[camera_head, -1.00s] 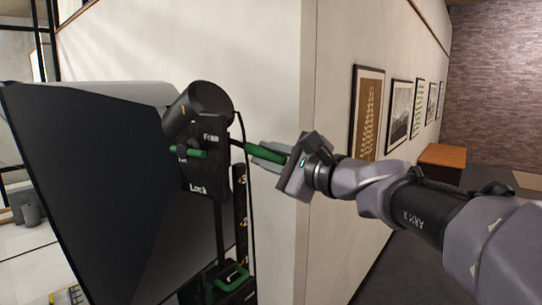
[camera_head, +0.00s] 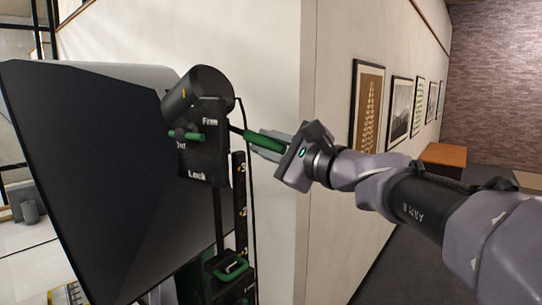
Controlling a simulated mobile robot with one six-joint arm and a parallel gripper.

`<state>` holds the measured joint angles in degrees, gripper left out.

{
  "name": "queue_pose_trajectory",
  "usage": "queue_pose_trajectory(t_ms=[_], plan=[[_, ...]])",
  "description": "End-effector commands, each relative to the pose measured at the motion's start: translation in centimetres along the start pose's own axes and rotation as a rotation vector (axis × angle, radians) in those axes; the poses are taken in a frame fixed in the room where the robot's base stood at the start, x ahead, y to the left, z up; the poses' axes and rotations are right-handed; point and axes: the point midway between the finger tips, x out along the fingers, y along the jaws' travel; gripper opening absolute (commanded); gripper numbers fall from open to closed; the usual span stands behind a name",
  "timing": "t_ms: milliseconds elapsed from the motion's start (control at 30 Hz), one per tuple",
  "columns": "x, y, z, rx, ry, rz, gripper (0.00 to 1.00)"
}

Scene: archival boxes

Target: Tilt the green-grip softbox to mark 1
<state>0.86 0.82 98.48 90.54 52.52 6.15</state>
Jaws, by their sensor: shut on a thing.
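The softbox (camera_head: 105,165) is a large dark panel with a pale rim, at the left, and it leans. It joins a black cylindrical lamp head (camera_head: 198,92) on a stand. A green grip (camera_head: 264,141) on a thin rod sticks out from the head to the right. My gripper (camera_head: 268,145) is shut on this green grip from the right. A black plate (camera_head: 203,160) below the head reads "Free" and "Lock". A small green lever (camera_head: 187,135) crosses its upper part, nearer "Free". A dark strip with yellow marks (camera_head: 240,190) stands behind; its numbers are mostly unreadable.
A black box with a green handle (camera_head: 230,268) sits low on the stand. A black cable hangs beside it. The white wall corner (camera_head: 300,70) is close behind my gripper. Framed pictures (camera_head: 367,105) and a wooden bench (camera_head: 445,158) lie farther right.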

Motion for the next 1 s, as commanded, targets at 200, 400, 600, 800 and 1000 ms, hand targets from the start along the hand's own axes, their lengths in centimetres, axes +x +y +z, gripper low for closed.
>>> queue_pose_trajectory(t_ms=[200, 400, 600, 800, 1000], plan=[[0.1, 2.6, -1.8, 0.040, -0.070, -0.095, 0.00], [0.4, 2.9, -1.9, 0.064, -0.111, -0.152, 0.00], [0.4, 2.6, -1.6, 0.073, -0.122, -0.166, 0.00], [0.5, 2.6, -1.6, 0.073, -0.121, -0.165, 0.00], [0.4, 2.6, -1.6, 0.072, -0.121, -0.165, 0.43]])
